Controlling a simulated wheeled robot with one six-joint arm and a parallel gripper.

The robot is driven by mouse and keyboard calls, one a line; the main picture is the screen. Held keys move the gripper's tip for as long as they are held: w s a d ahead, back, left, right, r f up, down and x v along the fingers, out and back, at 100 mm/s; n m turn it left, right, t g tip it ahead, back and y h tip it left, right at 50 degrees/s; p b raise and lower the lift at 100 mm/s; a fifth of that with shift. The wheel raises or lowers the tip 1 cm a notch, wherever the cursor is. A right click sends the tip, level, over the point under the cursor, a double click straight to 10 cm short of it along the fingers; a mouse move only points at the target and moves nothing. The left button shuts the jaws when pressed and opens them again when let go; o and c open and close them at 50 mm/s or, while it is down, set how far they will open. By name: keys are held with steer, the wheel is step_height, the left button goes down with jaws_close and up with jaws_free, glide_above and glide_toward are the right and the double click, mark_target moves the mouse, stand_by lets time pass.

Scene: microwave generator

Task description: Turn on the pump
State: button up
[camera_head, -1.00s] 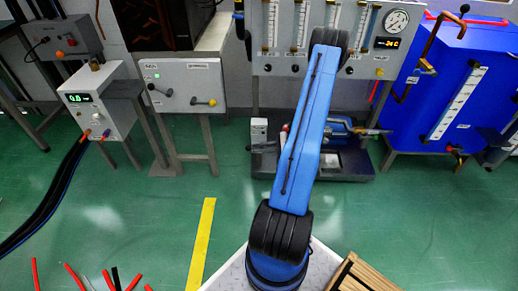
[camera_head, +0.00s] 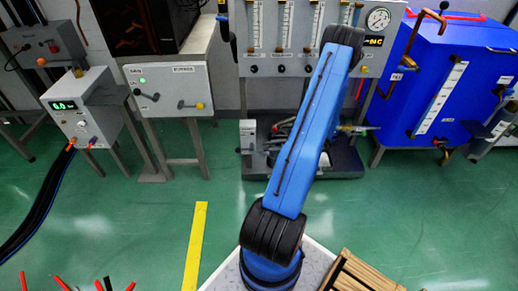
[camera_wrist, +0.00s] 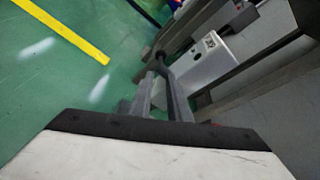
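The pump unit (camera_head: 345,160) sits on a dark base on the floor under the flowmeter panel, partly hidden by my blue arm. A small white box (camera_head: 248,135) stands at its left end. In the wrist view, a white box with a small label (camera_wrist: 205,58) lies just beyond my gripper; it may be this same box. My gripper (camera_wrist: 160,80) reaches toward it with grey fingers; a dark round part shows by the tips. Whether the fingers touch anything is unclear. In the head view my gripper is hidden behind the arm.
The flowmeter panel (camera_head: 285,50) with a gauge is behind the arm. A blue tank (camera_head: 430,80) stands right. A switch box with levers (camera_head: 170,90) and a power supply (camera_head: 80,108) stand left. Green floor with a yellow stripe (camera_head: 195,245) is open in front.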

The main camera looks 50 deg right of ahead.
steer(key=v, duration=0.6)
steer(key=shift+s+d, duration=0.15)
steer(key=shift+s, duration=0.1)
